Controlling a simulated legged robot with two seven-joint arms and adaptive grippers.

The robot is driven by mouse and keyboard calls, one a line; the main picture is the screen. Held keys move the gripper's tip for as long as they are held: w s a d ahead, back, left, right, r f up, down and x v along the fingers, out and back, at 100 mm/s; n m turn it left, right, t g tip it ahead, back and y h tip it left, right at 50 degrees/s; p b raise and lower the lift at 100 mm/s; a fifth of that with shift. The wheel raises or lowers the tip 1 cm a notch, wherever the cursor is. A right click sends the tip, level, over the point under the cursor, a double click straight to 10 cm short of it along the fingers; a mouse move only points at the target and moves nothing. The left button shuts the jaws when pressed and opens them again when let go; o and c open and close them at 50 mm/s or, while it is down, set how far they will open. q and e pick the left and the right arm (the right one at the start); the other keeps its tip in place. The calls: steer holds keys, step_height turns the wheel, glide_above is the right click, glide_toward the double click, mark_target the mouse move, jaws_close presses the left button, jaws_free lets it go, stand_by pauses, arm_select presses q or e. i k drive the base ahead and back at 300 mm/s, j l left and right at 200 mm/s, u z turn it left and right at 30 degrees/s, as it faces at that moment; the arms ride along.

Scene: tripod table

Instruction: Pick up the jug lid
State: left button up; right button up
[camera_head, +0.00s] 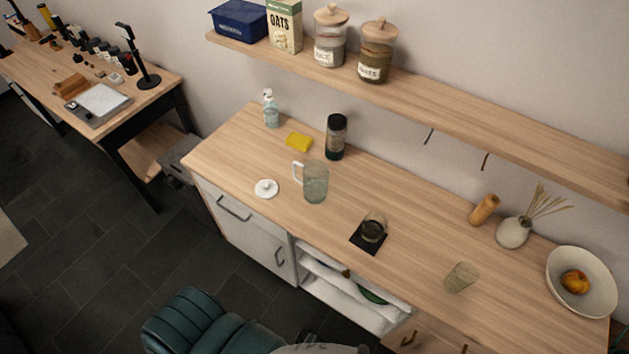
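The jug lid (266,188) is a small white disc with a knob on top. It lies on the wooden counter (240,150), close to the front edge at the left. The glass jug (315,184) stands upright to its right, with a white handle facing the lid, and its top looks uncovered. The lid and the jug are apart. Neither of my grippers shows in the head view.
Behind stand a soap bottle (271,110), a yellow sponge (299,142) and a dark-capped bottle (336,137). A glass on a black coaster (362,245), an empty glass (460,277), a vase (513,232) and a bowl (557,268) stand right. A green chair (197,325) is in front.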

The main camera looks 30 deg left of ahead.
mark_target(267, 189)
steer(key=u, duration=1.45)
steer(key=i+j, duration=0.45)
steer(key=i+j+z, duration=0.25)
steer(key=z, duration=0.15)
steer(key=i+j+z, duration=0.2)
steer(key=j+z, duration=0.2)
steer(key=j, duration=0.15)
